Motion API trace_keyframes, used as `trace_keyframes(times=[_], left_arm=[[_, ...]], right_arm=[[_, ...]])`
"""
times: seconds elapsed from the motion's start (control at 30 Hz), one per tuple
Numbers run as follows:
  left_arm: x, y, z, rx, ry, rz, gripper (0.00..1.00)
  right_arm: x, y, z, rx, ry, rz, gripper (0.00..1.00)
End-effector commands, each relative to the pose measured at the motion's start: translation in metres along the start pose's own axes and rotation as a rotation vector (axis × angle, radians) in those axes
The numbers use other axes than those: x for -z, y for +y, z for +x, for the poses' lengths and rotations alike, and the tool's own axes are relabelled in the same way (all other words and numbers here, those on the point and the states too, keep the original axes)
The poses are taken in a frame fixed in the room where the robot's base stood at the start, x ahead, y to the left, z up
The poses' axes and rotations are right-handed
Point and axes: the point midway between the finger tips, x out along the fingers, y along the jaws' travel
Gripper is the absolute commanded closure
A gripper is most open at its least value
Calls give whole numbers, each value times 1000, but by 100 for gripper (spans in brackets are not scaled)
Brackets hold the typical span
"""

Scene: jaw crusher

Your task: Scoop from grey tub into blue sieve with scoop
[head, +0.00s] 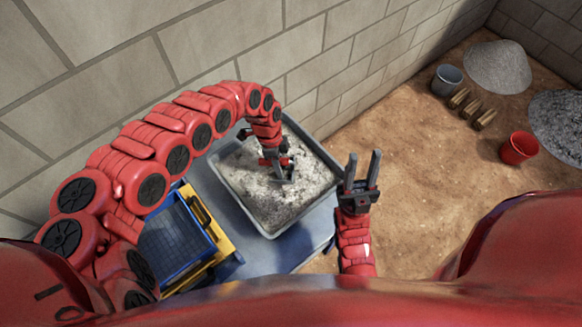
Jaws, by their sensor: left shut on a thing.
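The grey tub (254,218) stands near the middle and holds pale grey, powdery material. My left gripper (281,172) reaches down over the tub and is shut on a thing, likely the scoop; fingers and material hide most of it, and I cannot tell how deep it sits. The blue sieve (171,243), with a dark mesh, lies left of the tub, partly under my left arm, beside a yellow frame (208,222). My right gripper (362,172) is to the right of the tub, fingers up and apart, open and empty.
A stone block wall (200,55) runs behind the tub. On the sandy floor at the right are a grey bucket (447,79), a red bucket (518,148), several small tan blocks (470,108) and two gravel heaps (497,66).

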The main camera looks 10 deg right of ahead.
Motion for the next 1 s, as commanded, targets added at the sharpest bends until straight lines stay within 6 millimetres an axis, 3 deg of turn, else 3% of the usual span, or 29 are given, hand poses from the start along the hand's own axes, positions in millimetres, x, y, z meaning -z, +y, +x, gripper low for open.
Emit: trace_keyframes(times=[0.03, 0.33, 0.4, 0.6, 1.0], left_arm=[[-7, 0, 4, -1, -33, -2, 100], [-5, 0, -7, 3, -325, -57, 100], [-1, 5, -26, 1, -329, -65, 100], [11, 10, -47, -1, -313, -61, 100], [28, 15, -74, -1, -294, -57, 100]], right_arm=[[-1, 0, -7, 0, 0, 0, 63], [-8, -2, -44, 0, 0, 0, 63], [-4, -1, -27, 0, -1, 0, 63], [-1, 0, -6, 0, 0, 0, 63], [3, 1, 19, 0, 0, 0, 63]])
